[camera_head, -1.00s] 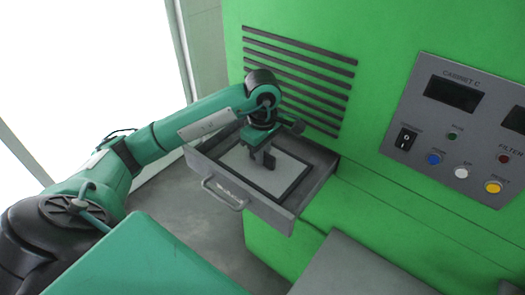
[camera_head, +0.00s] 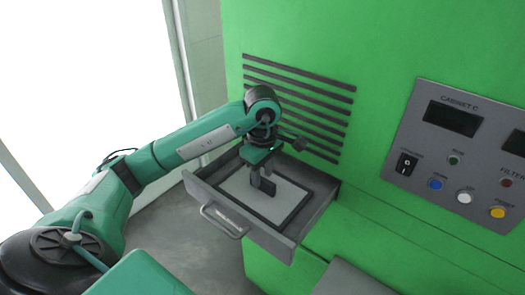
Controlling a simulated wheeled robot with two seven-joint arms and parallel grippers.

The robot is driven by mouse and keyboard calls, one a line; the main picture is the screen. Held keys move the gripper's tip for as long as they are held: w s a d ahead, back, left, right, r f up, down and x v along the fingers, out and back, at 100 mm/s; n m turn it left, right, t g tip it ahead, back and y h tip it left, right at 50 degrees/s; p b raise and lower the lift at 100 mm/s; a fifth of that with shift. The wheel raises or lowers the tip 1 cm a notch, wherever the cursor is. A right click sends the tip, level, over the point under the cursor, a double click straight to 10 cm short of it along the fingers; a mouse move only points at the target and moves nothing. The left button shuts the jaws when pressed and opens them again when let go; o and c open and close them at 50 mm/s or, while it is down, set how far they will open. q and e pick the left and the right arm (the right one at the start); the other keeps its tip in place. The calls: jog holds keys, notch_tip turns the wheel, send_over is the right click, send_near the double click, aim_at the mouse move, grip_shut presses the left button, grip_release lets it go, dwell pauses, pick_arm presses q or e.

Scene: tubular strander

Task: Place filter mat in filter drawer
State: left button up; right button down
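The filter drawer (camera_head: 272,238) is a grey open tray with a front handle, pulled out of the green cabinet. The filter mat (camera_head: 236,188), a pale grey rectangle with a dark border, lies flat inside the drawer, within its walls. My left gripper (camera_head: 263,186) points down over the middle of the mat and hides part of it. Its dark fingers are at or just above the mat's surface; I cannot tell whether they touch it or how far apart they are. My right gripper is not in view.
The green cabinet has dark vent slats (camera_head: 298,100) close behind my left wrist. To the right is a grey control panel (camera_head: 450,150) with a switch and several buttons. A grey surface (camera_head: 350,281) is at the bottom. Floor shows left of the drawer.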

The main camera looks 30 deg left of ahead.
aim_at(263, 179)
pick_arm(q)
notch_tip(263, 179, up, 10)
jog(key=shift+f, duration=0.2)
dwell(0.4)
dwell(0.5)
